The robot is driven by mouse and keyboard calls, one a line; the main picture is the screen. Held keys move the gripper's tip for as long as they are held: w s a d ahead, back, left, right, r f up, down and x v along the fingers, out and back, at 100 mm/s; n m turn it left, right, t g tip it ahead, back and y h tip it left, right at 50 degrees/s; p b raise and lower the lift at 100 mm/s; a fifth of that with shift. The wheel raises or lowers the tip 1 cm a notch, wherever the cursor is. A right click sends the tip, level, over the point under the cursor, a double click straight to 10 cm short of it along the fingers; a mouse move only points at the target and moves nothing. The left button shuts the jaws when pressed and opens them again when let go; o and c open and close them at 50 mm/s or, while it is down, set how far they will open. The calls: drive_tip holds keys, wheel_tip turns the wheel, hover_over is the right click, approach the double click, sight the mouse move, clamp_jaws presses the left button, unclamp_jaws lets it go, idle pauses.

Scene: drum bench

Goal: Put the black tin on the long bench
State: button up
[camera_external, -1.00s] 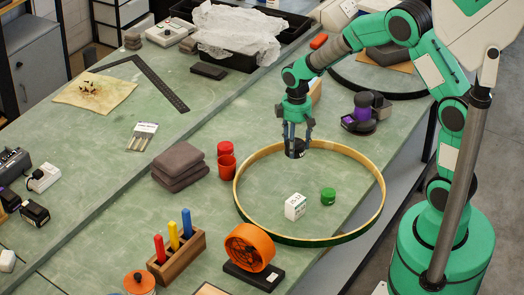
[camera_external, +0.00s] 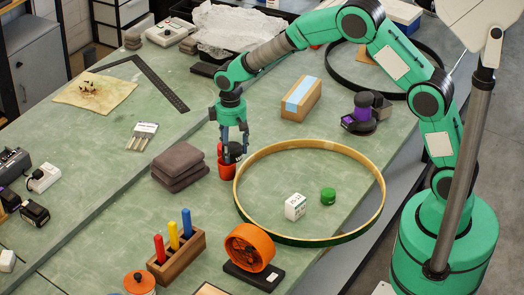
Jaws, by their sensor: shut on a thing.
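My gripper (camera_external: 233,151) points down and is shut on the small black tin (camera_external: 236,149). The tin is partly hidden by the fingers. It shows just beyond the left rim of the big wooden hoop, close beside the red containers (camera_external: 226,168). I cannot tell whether it touches them or how high it is above the surface. The long bench (camera_external: 120,215) has a worn green top that runs from the front left to the back.
The hoop (camera_external: 240,190) lies on the green top with a white box (camera_external: 295,206) and a green tin (camera_external: 328,195) inside. Folded grey cloths (camera_external: 178,168) lie left of the red containers. A cardboard box (camera_external: 297,99) stands behind. The strip left of the cloths is mostly clear.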

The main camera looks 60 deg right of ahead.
drive_tip(key=w+a+p, duration=0.2)
drive_tip(key=w+a, duration=0.1)
drive_tip(key=a, duration=0.7)
drive_tip(key=w+a+p, duration=0.2)
drive_tip(key=w+a, duration=0.2)
drive_tip(key=a, duration=0.6)
drive_tip(key=p, duration=0.5)
hover_over(144, 252)
wheel_tip(144, 252, down, 3)
drive_tip(key=shift+r+m, duration=0.15)
drive_tip(key=shift+m, duration=0.15)
drive_tip(key=shift+f, duration=2.95)
drive_tip(key=shift+f, duration=2.05)
drive_tip(key=shift+f, duration=0.15)
